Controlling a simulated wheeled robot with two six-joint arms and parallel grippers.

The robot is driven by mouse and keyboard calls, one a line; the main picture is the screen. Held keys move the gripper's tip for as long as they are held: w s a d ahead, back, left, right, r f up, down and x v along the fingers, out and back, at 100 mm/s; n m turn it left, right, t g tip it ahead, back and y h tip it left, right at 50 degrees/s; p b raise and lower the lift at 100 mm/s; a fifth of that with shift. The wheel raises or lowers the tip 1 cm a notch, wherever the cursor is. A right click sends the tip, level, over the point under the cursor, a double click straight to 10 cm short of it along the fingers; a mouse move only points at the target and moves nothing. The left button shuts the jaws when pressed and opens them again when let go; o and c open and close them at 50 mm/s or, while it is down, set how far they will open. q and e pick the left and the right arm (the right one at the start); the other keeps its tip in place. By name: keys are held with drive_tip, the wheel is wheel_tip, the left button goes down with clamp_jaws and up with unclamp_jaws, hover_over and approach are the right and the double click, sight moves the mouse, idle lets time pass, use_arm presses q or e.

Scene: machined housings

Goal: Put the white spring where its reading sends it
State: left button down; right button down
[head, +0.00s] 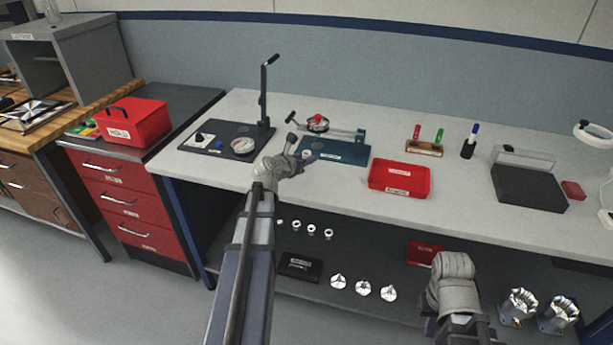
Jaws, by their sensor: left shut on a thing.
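My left gripper (300,151) reaches over the bench at the left edge of the blue base plate (345,152) of a fixture. It is shut on a small pale thing (306,155) that looks like the white spring, mostly hidden by the fingers. The fixture carries a round part with a red top (317,122). Left of it stands a dark press stand (225,143) with a tall lever and a round dial (243,145); its reading is too small to make out. An open red tray (399,181) lies to the right. My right gripper (455,285) is low, in front of the bench; its fingers are unclear.
A wooden holder with red and green pieces (424,149), a pen cup (468,149) and a dark box (528,187) stand at the right. A red bin (132,122) sits on the left cabinet. The shelf below holds small rings, silver parts and metal housings (519,306).

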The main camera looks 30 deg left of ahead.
sight(306, 174)
use_arm(q)
drive_tip(key=shift+f, duration=0.1)
wheel_tip(306, 174, down, 4)
drive_tip(key=b, duration=0.3)
drive_tip(key=shift+r, duration=0.2)
drive_tip(key=shift+f+b, duration=0.15)
drive_tip(key=shift+b, duration=0.3)
drive_tip(key=c, duration=0.6)
unclamp_jaws()
drive_tip(key=shift+o, duration=0.2)
